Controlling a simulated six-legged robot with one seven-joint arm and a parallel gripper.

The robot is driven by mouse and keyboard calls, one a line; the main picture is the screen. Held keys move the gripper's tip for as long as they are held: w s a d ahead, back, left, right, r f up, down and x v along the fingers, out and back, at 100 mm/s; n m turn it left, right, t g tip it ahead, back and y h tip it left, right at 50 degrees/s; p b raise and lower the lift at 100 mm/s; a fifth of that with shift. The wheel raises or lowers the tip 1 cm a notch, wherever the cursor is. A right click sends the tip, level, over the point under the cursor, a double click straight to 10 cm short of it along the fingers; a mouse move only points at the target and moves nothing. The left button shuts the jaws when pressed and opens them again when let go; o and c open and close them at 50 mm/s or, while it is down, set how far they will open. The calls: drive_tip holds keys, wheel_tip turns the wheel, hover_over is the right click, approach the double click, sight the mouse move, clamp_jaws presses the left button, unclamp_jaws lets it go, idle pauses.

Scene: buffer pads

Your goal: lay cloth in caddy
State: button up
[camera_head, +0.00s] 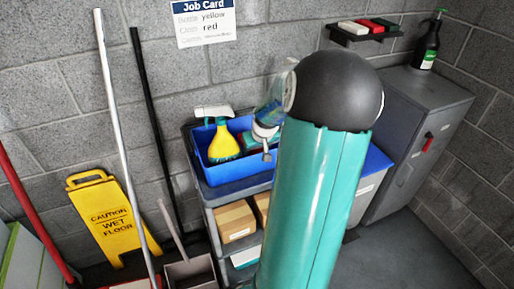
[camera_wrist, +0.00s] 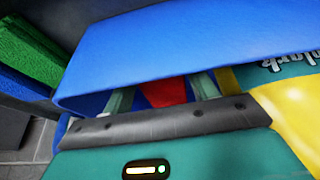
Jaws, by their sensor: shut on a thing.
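The blue caddy (camera_head: 238,173) sits on top of a grey cart. In the wrist view its blue wall (camera_wrist: 180,45) spans the upper part. My gripper (camera_wrist: 162,92) is shut on a red cloth (camera_wrist: 164,90), seen between its two pale fingers. It is low at the caddy, beside the yellow spray bottle (camera_head: 223,142). That bottle, with a teal label, also shows at the right of the wrist view (camera_wrist: 300,95). In the head view, my arm hides much of the caddy's right side and the held cloth. Whether the cloth touches the caddy floor cannot be told.
A wall shelf (camera_head: 365,35) holds white, red and green pieces. A grey cabinet (camera_head: 415,120) with a dark bottle (camera_head: 429,42) stands right. Cardboard boxes (camera_head: 235,220) sit on the cart's lower shelf. A yellow wet-floor sign (camera_head: 112,217) and poles stand left. The job card (camera_head: 205,22) reads yellow and red.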

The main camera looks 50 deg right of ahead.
drive_tip(key=shift+f, duration=0.2)
drive_tip(key=o, duration=0.7)
drive_tip(key=shift+r, duration=0.15)
drive_tip(key=shift+r, duration=0.3)
drive_tip(key=v, duration=1.2)
drive_tip(key=shift+r, duration=0.25)
